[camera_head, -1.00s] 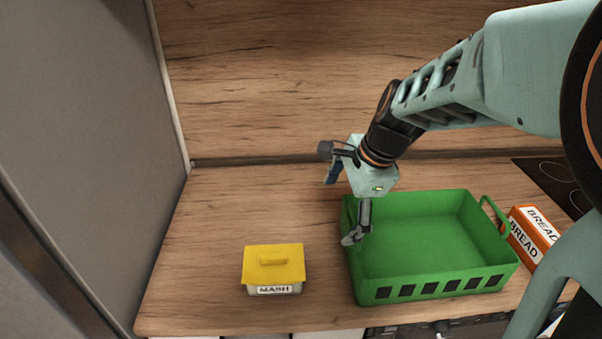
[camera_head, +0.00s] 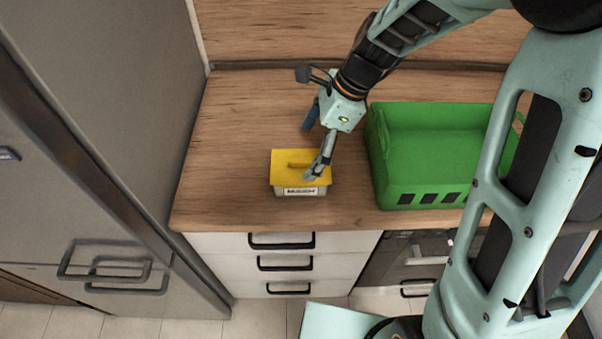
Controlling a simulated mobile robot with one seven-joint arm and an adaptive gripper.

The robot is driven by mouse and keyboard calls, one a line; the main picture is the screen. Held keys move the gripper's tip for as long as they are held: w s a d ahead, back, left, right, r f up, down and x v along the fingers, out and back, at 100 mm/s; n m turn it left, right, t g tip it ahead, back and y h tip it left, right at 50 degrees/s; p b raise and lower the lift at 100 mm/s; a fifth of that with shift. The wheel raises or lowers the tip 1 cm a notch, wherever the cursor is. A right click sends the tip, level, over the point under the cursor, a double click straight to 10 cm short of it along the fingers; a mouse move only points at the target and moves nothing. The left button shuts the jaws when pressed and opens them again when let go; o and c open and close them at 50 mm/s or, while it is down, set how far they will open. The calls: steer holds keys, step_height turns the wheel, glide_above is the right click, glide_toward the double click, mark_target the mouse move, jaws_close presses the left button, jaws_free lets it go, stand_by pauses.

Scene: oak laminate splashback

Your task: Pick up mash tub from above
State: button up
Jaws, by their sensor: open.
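I cannot tell whether the near finger touches the lid.
A green crate (camera_head: 408,188) stands on the counter just right of the tub. A tall grey cabinet (camera_head: 120,90) borders the counter on the left. The wooden counter (camera_head: 235,135) is clear left of and behind the tub. Drawers (camera_head: 270,243) are below the front edge.

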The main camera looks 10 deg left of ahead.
mark_target(301, 159)
steer(key=x, duration=0.4)
steer(key=shift+a+f, duration=0.1)
steer(key=shift+f, duration=0.1)
steer(key=shift+c, duration=0.5)
steer(key=c, duration=2)
